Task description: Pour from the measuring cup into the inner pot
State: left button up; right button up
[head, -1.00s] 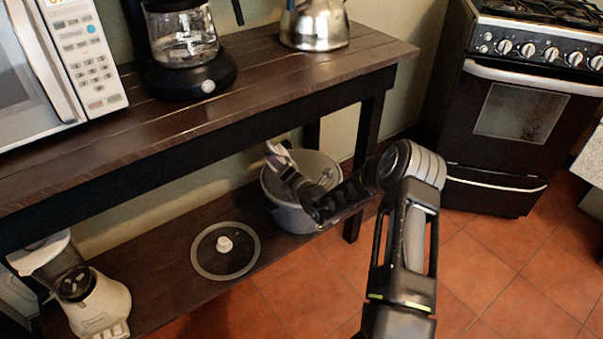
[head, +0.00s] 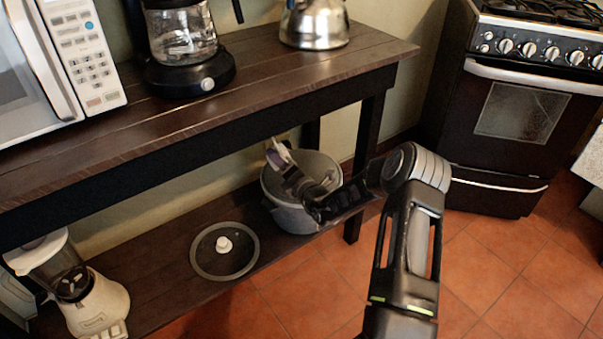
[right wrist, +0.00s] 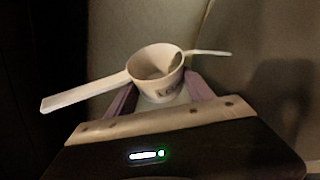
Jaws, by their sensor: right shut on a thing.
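The grey inner pot (head: 290,217) stands open on the lower shelf, near its right end. My right gripper (head: 281,160) reaches over the pot from the front right, its fingers above the pot's far left part. In the right wrist view my right gripper (right wrist: 160,100) is shut on the small white measuring cup (right wrist: 157,85), a finger on either side. The cup's handle points left and its open mouth shows; its contents are unclear. In the head view the cup is too small to make out surely. My left gripper is not in view.
A round lid (head: 205,262) with a white knob lies left of the pot. A blender (head: 95,305) stands at the shelf's left end. The upper shelf (head: 270,80) runs above, carrying a microwave, coffee maker and kettle (head: 315,28). Tiled floor lies free in front.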

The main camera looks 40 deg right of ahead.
aim_at(288, 158)
jog(key=shift+s+d+r+m+t+b, duration=0.15)
jog(key=shift+r+m+t+b, duration=0.2)
jog(key=shift+m+b, duration=0.45)
dwell(0.5)
jog(key=shift+s+d+r+m+t+b, duration=0.1)
jog(key=shift+s+d+m+t+b, duration=0.1)
jog(key=shift+d+m+b, duration=0.25)
jog(key=shift+s+d+r+m+t+b, duration=0.1)
jog(key=shift+s+d+m+t+b, duration=0.05)
jog(key=shift+d+m+b, duration=0.25)
dwell(0.5)
jog(key=shift+s+d+r+m+t, duration=0.2)
jog(key=shift+m+t, duration=0.1)
jog(key=shift+m, duration=0.35)
dwell(0.5)
jog(key=shift+w, duration=0.1)
jog(key=shift+w+a+n, duration=0.2)
jog(key=shift+a+n, duration=0.2)
jog(key=shift+n, duration=0.5)
jog(key=p, duration=0.1)
jog(key=a+n+g+p, duration=0.1)
jog(key=shift+w+a+p, duration=0.25)
jog(key=shift+w+p, duration=0.05)
jog(key=shift+w, duration=0.05)
jog(key=shift+w+a+f+n+g+p, duration=0.15)
jog(key=shift+f+n+g+p, duration=0.45)
jog(key=shift+n+p, duration=0.55)
jog(key=shift+f+b, duration=0.35)
